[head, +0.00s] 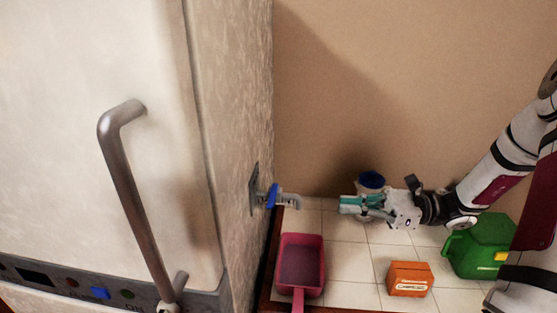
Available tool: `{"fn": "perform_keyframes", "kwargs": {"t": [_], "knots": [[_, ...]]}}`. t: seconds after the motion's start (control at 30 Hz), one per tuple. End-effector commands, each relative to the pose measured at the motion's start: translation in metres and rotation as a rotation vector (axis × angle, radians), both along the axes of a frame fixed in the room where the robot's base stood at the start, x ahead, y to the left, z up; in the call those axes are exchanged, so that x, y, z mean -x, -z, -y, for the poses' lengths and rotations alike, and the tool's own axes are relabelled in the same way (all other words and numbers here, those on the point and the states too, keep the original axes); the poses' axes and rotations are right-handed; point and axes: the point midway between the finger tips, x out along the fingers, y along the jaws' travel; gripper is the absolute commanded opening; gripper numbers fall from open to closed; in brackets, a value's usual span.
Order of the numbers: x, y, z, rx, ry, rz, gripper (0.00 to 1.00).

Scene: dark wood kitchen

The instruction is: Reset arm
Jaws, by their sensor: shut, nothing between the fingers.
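My gripper (343,204) is at the end of my arm, which reaches in from the right. Its teal fingers are shut and point left, with nothing held. It hovers above the tiled counter near the back wall. A round container with a blue top (371,180) is just behind the fingers and partly hidden by them. I cannot tell whether they touch.
A pink dustpan (302,262), an orange box (410,278) and a green container (480,247) are on the tiled counter (350,258). A grey fixture with a blue part (273,197) juts from the cabinet side. A large handle (130,190) is at left.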

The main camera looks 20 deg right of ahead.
Motion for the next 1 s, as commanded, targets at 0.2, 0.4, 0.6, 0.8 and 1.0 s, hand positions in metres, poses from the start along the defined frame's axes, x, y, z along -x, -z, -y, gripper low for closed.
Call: {"fn": "perform_keyframes", "kwargs": {"t": [0.2,0.4,0.6,0.8,1.0], "knots": [[0.008,-0.007,-0.021,0.106,-0.080,0.023,0.00],[0.038,-0.019,-0.067,0.402,-0.300,0.110,0.00],[0.073,-0.030,-0.096,0.712,-0.521,0.250,0.00],[0.105,-0.043,-0.107,1.004,-0.718,0.434,0.00],[0.130,-0.062,-0.108,1.280,-0.886,0.658,0.00]]}}
